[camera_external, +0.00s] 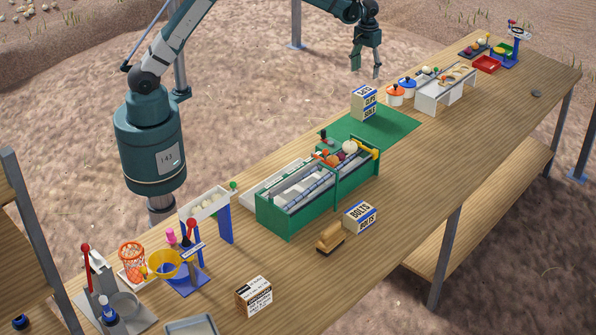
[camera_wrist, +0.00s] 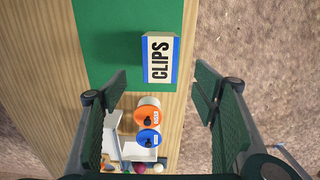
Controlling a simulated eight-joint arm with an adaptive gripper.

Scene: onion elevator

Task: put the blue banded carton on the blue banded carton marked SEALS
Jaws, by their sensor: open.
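A blue banded carton lettered CLIPS (camera_external: 365,91) is at the top of a two-high stack on the green mat (camera_external: 395,122). Its top also shows in the wrist view (camera_wrist: 159,58). Under it is another blue banded carton (camera_external: 369,112); its lettering is too small to read surely. A blue banded carton lettered BOLTS (camera_external: 360,215) lies alone near the front edge of the table. My gripper (camera_external: 367,74) is open and empty, above and behind the stack in the external view. In the wrist view the fingers (camera_wrist: 162,82) are spread wide, with the CLIPS carton between and beyond them.
Orange and blue lidded pots (camera_external: 395,95) and a white rack (camera_external: 444,90) stand right of the stack. A green crate (camera_external: 292,207) with produce is to its left.

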